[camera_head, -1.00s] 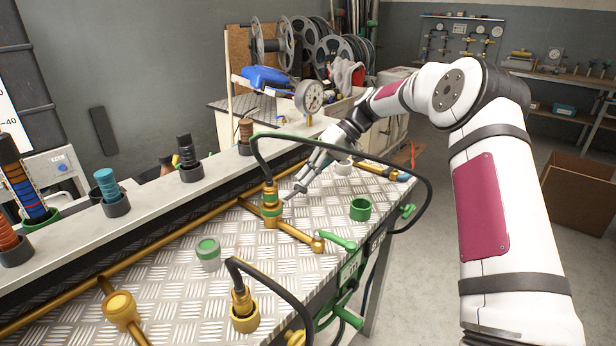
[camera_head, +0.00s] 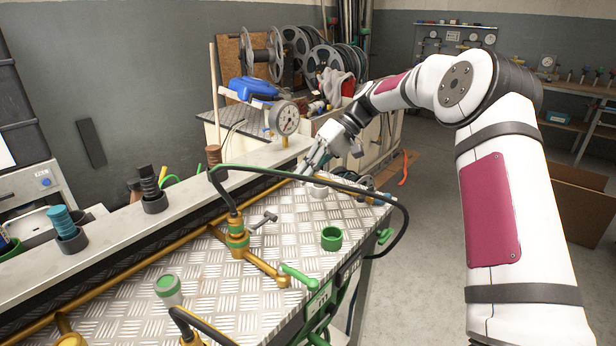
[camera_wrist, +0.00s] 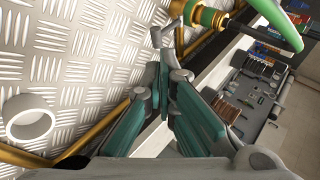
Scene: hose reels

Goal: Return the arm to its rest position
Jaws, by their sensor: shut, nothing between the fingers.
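My white arm reaches in from the right over the checker-plate bench (camera_head: 225,295). My gripper (camera_head: 301,172) is shut and empty, above the far part of the bench. In the wrist view its dark green fingers (camera_wrist: 162,72) meet at the tips. A brass fitting with a green band (camera_head: 237,240) stands on the bench, nearer and left of my gripper and apart from it. A black hose arches from its top towards the right. In the wrist view a green-and-brass fitting (camera_wrist: 208,17) lies beyond the fingertips.
A pressure gauge (camera_head: 285,118) stands just beyond my gripper. A green ring (camera_head: 331,239) and a green-topped cup (camera_head: 168,289) sit on the plate. A white ring (camera_wrist: 28,118) shows in the wrist view. Open floor (camera_head: 420,230) lies right of the bench.

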